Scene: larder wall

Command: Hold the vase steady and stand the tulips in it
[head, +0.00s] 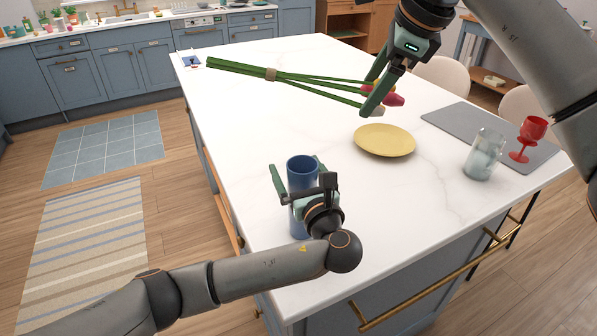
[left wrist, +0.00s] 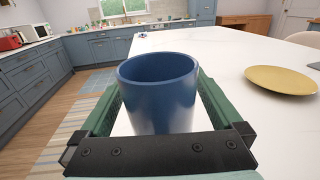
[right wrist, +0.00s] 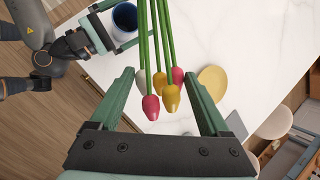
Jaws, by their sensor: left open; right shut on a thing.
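The blue vase (head: 302,170) stands upright near the left edge of the white counter. It also fills the middle of the left wrist view (left wrist: 157,95), and its mouth shows no stems. My left gripper (head: 298,185) is open, with its fingers on either side of the vase. My right gripper (head: 369,97) is shut on the bunch of tulips (head: 235,68), near the flower heads. The green stems point left in the head view, with a tan band around them. Pink, yellow and pale heads show between the fingers in the right wrist view (right wrist: 171,98).
A yellow plate (head: 385,141) lies right of the vase. Further right are a grey mat (head: 455,122), a clear glass (head: 483,155) and a red goblet (head: 532,130). The counter between vase and plate is clear.

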